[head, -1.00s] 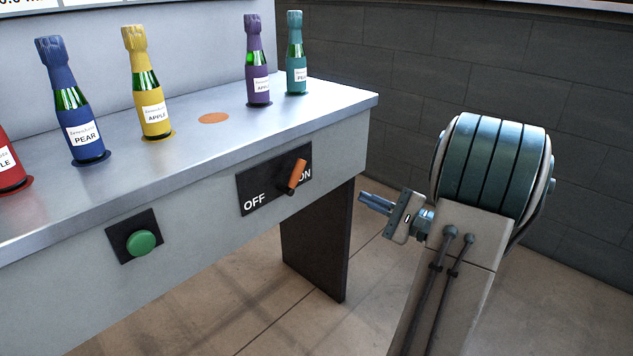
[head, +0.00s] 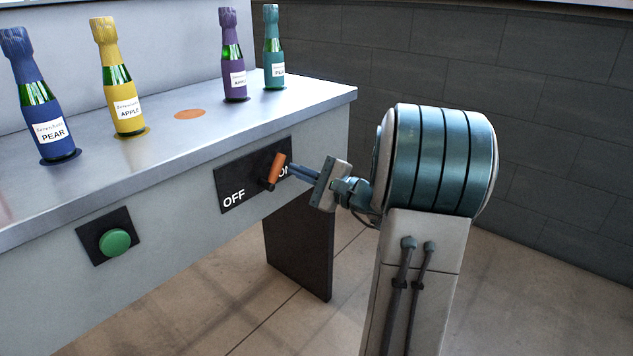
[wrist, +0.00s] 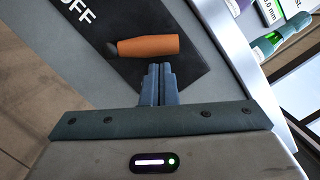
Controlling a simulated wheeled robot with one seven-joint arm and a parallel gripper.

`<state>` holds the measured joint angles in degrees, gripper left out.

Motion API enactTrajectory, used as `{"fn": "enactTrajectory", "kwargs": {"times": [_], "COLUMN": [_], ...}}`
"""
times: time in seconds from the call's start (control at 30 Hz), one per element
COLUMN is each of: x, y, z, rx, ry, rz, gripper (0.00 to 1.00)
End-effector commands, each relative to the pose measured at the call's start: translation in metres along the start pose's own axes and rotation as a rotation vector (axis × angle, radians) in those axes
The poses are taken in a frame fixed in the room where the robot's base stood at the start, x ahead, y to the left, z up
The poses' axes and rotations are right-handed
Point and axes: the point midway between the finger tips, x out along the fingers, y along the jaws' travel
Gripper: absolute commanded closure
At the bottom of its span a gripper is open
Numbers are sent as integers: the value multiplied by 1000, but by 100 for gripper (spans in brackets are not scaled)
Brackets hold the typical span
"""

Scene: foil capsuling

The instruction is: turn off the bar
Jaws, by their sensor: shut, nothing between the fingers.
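The bar is an orange-handled lever (head: 277,168) on a black plate (head: 233,190) marked OFF and ON on the counter's front. The handle leans toward the ON side. It also shows in the wrist view as an orange handle (wrist: 148,46) on a dark pivot. My gripper (head: 291,169) is shut and empty, its fingertips close to the ON side of the handle. In the wrist view my gripper (wrist: 159,68) has its fingertips just below the handle; I cannot tell whether they touch it. The gripper and handle partly cover the word ON.
A green button (head: 115,242) sits on the counter front to the left. Several foil-topped bottles, such as the yellow one (head: 127,105), stand on the metal counter (head: 190,140). A dark leg (head: 300,245) is under the counter. Open floor lies in front.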

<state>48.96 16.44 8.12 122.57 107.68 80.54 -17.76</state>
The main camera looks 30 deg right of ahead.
Motion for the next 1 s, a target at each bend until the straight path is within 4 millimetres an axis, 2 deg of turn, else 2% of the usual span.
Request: {"fn": "enactTrajectory", "kwargs": {"times": [0.5, 1.0], "x": [5, 6], "y": [0, -1], "z": [6, 10], "rx": [-1, -82], "ry": [-1, 0], "rz": [1, 16], "gripper": [100, 100]}}
